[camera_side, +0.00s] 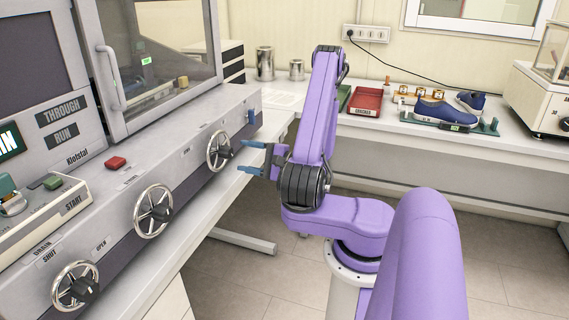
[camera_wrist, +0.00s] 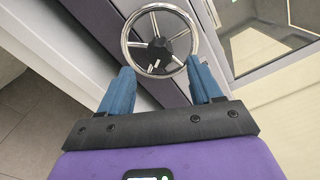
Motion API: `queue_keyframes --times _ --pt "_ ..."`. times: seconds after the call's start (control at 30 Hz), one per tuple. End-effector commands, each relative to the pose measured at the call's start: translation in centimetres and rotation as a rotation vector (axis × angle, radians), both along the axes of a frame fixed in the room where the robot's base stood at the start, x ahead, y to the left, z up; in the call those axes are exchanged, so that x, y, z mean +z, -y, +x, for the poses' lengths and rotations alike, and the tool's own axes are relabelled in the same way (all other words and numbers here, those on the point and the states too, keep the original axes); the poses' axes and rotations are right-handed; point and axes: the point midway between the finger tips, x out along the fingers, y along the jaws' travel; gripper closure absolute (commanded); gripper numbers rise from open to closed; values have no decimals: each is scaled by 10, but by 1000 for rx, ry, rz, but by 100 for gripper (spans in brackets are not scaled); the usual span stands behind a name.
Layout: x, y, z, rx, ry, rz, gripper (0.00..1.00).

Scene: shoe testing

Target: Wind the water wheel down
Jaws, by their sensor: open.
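Three chrome handwheels with black hubs and knobs sit on the grey machine's front: a far wheel (camera_side: 219,151), a middle wheel (camera_side: 153,211) and a near wheel (camera_side: 75,287). The labels near the near wheel read DRAIN, SHUT and OPEN. The other small labels are too small to read surely, so I cannot tell which is the water wheel. My gripper (camera_side: 250,157), with blue fingers, is open and empty just right of the far wheel, facing it. In the wrist view a wheel (camera_wrist: 160,45) shows beyond and between the spread fingertips (camera_wrist: 159,67); contact is not evident.
A red button (camera_side: 115,163) and a control box (camera_side: 45,205) sit on the machine ledge. A glass door (camera_side: 160,60) stands above. The back bench holds a red tray (camera_side: 366,101), a blue shoe (camera_side: 446,112) on a stand and metal cans (camera_side: 265,63). Floor between benches is open.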

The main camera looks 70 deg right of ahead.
Motion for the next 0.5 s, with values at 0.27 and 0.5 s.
queue_keyframes --times 0.27,0.5 --pt "0 2 -47 -6 -1 1 36" --pt "0 1 -84 -8 0 0 36"
